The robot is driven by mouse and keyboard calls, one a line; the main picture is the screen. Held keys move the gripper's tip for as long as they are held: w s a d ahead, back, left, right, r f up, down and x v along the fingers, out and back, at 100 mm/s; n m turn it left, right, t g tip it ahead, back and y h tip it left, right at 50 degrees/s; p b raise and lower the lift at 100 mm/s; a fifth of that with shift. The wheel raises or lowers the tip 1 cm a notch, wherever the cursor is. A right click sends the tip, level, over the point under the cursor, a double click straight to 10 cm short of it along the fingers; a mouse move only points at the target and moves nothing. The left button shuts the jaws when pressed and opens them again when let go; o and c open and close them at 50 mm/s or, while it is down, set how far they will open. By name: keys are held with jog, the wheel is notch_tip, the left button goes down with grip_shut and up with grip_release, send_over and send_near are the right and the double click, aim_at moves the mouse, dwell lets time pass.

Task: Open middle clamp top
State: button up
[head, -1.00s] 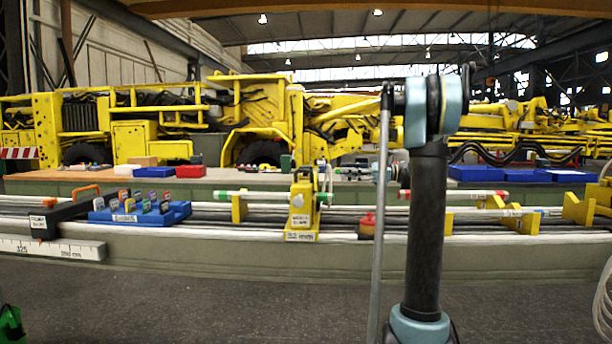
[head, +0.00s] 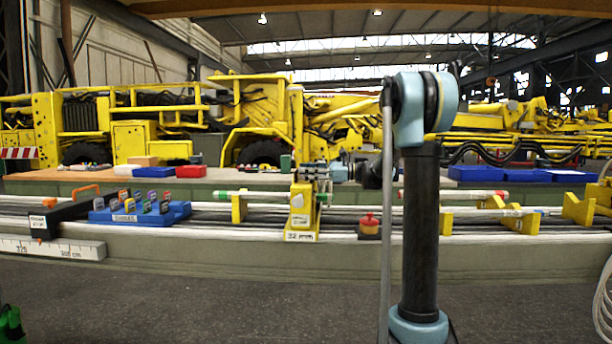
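The middle clamp (head: 301,218) is a yellow block with a pale label on its front and a "32 mm" plate at its foot. It stands upright on the long bench, roughly mid-picture. A pipe with green bands (head: 237,194) runs into it from the left. My gripper (head: 306,173) reaches in from the right at the clamp's upper end and covers part of the clamp top. It looks very close to the top; I cannot tell whether they touch. The fingers are too small to read as open or shut.
A blue holder (head: 126,216) with several small tagged parts stands left. Further yellow supports (head: 520,221) and a red-banded pipe (head: 468,194) lie right. Blue trays (head: 480,174) are behind.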

jog(key=shift+a, duration=0.3)
jog(key=shift+c, duration=0.5)
grip_shut()
jog(key=shift+r, duration=0.1)
